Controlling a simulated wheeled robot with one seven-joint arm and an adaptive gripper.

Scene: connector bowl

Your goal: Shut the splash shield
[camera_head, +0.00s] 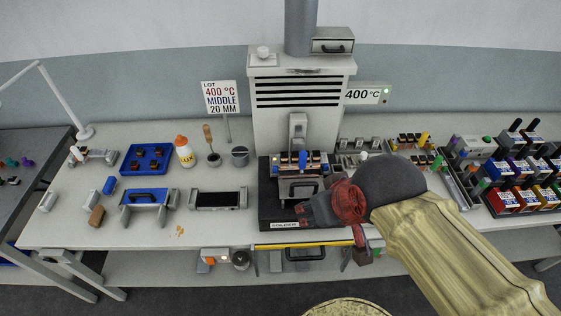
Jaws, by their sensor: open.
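A yellow-and-black bar (300,245) runs along the table's front edge below the machine. Side brackets and a black handle (306,254) hang beneath it; this looks like the splash shield folded down, though I cannot make out a clear panel. The machine's dark base (268,208), marked "SOLDER", lies behind the bar, with a carrier of parts (301,163) and a grey handle above it. My gripper (312,212) is open over the right front of the base, above and behind the bar. It hides part of the base and the bar's right end.
The grey hooded cabinet (302,120) stands behind the base. A black-and-silver tray (218,200) and a blue handled fixture (149,198) lie to the left. Colored bins (505,197) and small connector racks stand to the right. The left front table is mostly clear.

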